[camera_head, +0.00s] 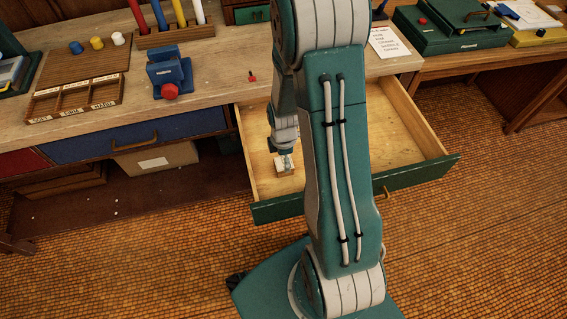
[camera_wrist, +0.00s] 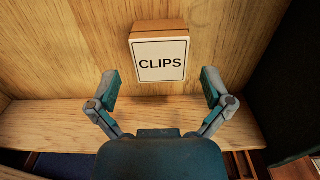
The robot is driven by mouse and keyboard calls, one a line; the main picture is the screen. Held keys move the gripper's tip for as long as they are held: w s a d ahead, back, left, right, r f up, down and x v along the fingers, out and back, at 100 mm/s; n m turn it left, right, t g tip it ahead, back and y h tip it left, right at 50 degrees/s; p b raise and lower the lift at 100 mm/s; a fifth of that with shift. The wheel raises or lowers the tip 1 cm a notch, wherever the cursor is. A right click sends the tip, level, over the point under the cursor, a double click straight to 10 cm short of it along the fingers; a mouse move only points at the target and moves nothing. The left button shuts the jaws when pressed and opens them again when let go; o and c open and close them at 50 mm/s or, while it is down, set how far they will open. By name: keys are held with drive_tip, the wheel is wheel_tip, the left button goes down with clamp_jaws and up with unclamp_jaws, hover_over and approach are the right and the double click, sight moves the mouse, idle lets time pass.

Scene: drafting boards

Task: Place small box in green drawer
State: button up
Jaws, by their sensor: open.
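The green drawer (camera_head: 420,174) is pulled out from under the workbench, with a bare wooden inside. The small box (camera_wrist: 159,54), with a white label reading CLIPS, rests on the drawer's wooden floor in the wrist view. In the head view a part of it (camera_head: 281,168) shows under my gripper, in the left part of the drawer. My gripper (camera_wrist: 160,84) is open. Its two fingers are apart, one to each side below the box in the wrist view, and nothing is between them. My arm hides the middle of the drawer in the head view.
The workbench (camera_head: 225,75) holds a blue vise-like device (camera_head: 168,72), a wooden sorting tray (camera_head: 75,98) and a paper note (camera_head: 389,42). A shut blue drawer (camera_head: 130,137) is to the left. A cardboard box (camera_head: 158,159) sits below it. A green case (camera_head: 455,30) stands at right.

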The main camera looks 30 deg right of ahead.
wheel_tip(320, 180, up, 8)
wheel_tip(320, 180, up, 15)
drive_tip(key=m+t, duration=0.3)
drive_tip(key=m, duration=0.4)
hover_over(283, 162)
drive_tip(key=s+a, duration=0.4)
drive_tip(key=a, duration=0.2)
drive_tip(key=s+a+r+m+t, duration=0.2)
drive_tip(key=s+a+r+m, duration=0.2)
drive_tip(key=s+r+m, duration=0.3)
drive_tip(key=shift+s+a+r+m+t, duration=0.3)
drive_tip(key=shift+s+r+m, duration=0.1)
drive_tip(key=shift+s+r, duration=0.7)
drive_tip(key=shift+w, duration=0.1)
